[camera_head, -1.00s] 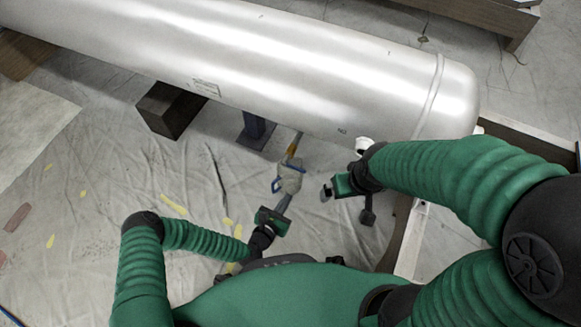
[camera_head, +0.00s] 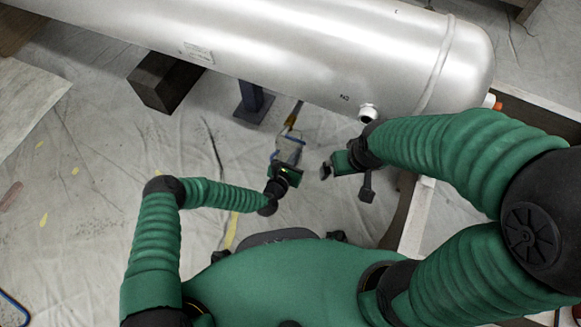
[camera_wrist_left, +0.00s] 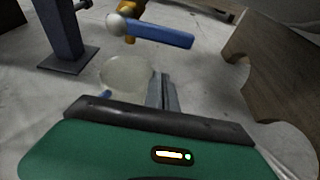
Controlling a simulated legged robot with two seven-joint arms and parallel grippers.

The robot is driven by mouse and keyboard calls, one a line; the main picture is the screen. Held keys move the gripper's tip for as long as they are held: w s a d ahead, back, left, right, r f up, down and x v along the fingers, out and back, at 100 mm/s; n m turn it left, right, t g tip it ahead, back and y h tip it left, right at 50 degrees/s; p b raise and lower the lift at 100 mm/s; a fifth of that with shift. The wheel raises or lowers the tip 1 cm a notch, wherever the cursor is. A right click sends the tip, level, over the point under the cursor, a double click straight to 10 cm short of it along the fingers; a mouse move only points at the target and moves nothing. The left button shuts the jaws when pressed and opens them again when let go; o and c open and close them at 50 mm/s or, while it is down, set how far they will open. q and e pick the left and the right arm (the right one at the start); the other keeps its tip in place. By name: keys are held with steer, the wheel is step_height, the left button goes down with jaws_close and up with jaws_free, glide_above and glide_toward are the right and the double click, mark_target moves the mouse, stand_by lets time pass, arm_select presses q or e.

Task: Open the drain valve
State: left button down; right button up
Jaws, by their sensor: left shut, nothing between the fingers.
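The drain valve shows in the head view as a yellow-brass fitting (camera_head: 291,119) under the silver tank, with blue parts just below it. In the left wrist view a blue lever handle (camera_wrist_left: 158,33) extends to the right from the brass body (camera_wrist_left: 129,8). My left gripper (camera_head: 292,157) is shut and empty, just below the valve in the head view. Its closed fingers (camera_wrist_left: 162,90) point toward the lever in the wrist view, with a visible gap. My right gripper (camera_head: 326,171) is to the right, apart from the valve; its jaw state is unclear.
The silver tank (camera_head: 290,50) spans the top. A dark block (camera_head: 166,83) and a blue-grey support post (camera_head: 253,103) stand beneath it. A white port (camera_head: 368,112) is at right. A pale translucent round thing (camera_wrist_left: 127,72) lies left of my fingers. The sheeted floor at left is mostly clear.

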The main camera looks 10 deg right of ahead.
arm_select(q)
step_height(320, 180, up, 4)
steer(key=shift+s+a+r, duration=0.1)
arm_select(e)
steer(key=shift+f, duration=0.25)
steer(key=shift+w, duration=0.1)
arm_select(q)
steer(key=shift+r+n, duration=0.15)
steer(key=shift+n, duration=0.15)
arm_select(e)
steer(key=shift+w+f, duration=0.1)
steer(key=shift+w, duration=0.2)
